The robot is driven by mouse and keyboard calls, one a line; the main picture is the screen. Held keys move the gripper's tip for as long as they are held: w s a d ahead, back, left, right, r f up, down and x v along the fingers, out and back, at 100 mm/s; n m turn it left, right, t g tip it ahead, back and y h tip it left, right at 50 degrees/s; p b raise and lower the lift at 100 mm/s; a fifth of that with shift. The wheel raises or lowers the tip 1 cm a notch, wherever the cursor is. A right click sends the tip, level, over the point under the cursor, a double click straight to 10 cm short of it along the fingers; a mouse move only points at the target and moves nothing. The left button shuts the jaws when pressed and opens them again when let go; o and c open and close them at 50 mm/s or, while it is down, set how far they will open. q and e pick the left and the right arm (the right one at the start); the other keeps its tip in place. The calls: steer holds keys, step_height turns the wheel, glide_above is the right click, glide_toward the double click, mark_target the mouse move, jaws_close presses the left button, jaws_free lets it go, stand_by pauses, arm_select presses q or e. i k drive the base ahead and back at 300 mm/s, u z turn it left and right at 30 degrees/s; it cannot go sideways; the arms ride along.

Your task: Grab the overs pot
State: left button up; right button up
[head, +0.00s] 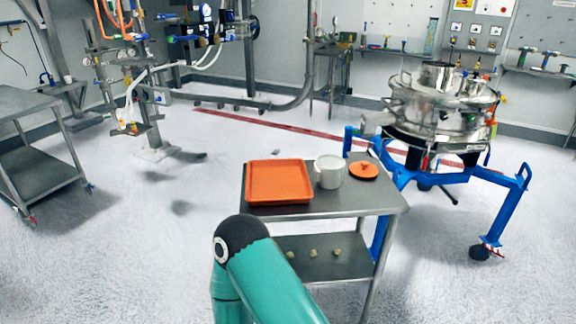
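A white pot (329,173), which looks like the overs pot, stands upright and without a lid on top of a small metal table (385,199). A round orange lid with a knob (364,170) lies just right of it. An orange tray (250,187) lies just left of it. A teal link of my arm rises at the bottom of the head view, in front of the table, and hides part of its lower shelf. Neither of my grippers shows in the head view.
A steel sifter (438,105) on a blue frame (505,215) stands behind and right of the table. Several small pale items lie on the table's lower shelf. A metal cart (38,160) stands at far left. The floor between cart and table is open.

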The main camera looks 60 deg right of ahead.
mark_target(330, 172)
steer(key=z, duration=0.25)
steer(key=i, duration=1.25)
steer(key=z, duration=1.2)
steer(key=i, duration=0.55)
steer(key=z, duration=0.25)
steer(key=k, duration=0.95)
steer(key=z, duration=0.2)
steer(key=i, duration=0.95)
steer(key=u, duration=0.05)
